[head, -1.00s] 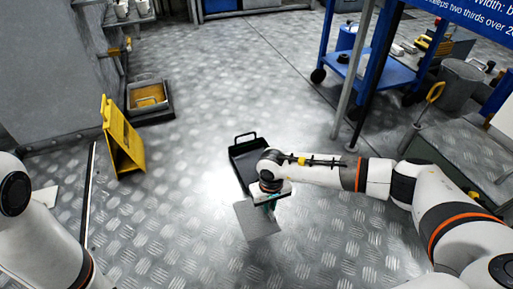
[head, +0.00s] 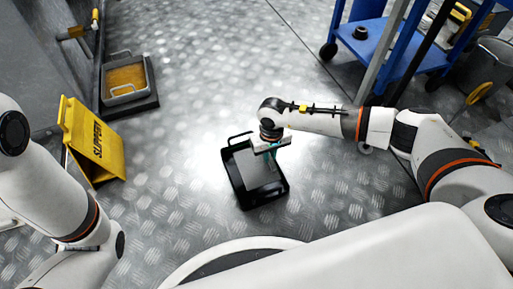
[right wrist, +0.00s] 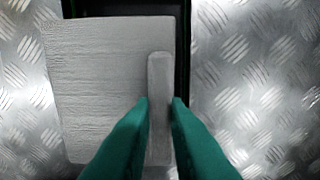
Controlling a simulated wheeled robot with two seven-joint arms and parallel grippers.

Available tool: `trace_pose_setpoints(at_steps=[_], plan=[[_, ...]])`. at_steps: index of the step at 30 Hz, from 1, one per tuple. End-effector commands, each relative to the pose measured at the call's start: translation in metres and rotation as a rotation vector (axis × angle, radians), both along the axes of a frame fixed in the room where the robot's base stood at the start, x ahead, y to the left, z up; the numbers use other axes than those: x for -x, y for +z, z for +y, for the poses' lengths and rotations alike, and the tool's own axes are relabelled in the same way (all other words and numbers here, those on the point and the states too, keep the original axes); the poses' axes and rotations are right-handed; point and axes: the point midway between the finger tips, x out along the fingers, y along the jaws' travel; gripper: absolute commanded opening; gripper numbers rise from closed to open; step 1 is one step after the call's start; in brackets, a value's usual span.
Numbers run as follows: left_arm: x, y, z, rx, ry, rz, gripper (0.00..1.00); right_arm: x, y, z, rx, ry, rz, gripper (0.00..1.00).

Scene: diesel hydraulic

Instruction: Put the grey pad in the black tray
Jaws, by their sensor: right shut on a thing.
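The grey pad (head: 256,174) is a thin flat plate with a raised grip bar, over the black tray (head: 266,198) in the head view. The tray is an open box with a wire handle at its far end, standing on the floor. My right gripper (head: 271,158) is shut on the pad's bar; the right wrist view shows green fingertips (right wrist: 160,103) on either side of it. There the pad (right wrist: 95,85) hides most of the tray, whose dark edge (right wrist: 184,45) shows beside it. I cannot tell how high the pad is above the tray floor.
A yellow folding sign (head: 92,142) stands at the left, near a grey bin with yellow contents (head: 125,78). A blue trolley (head: 385,60) is at the upper right. The metal floor around the tray is clear.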

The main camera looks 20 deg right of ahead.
Motion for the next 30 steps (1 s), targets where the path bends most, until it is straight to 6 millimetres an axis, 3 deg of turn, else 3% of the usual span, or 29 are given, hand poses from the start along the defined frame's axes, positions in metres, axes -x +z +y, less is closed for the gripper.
trace_pose_setpoints(at_steps=[9,20,30], plan=[[0.0,-0.042,0.0,0.0,0.0,0.0,0.43,0.001,-0.057,0.0,-0.001,0.0,0.001,0.0],[0.0,-0.073,0.0,0.0,0.0,-0.001,0.43,0.001,-0.099,0.001,-0.001,0.0,0.002,0.0],[0.001,-0.073,0.0,0.0,0.0,-0.002,0.43,0.0,-0.1,0.0,0.0,0.0,0.001,0.0]])
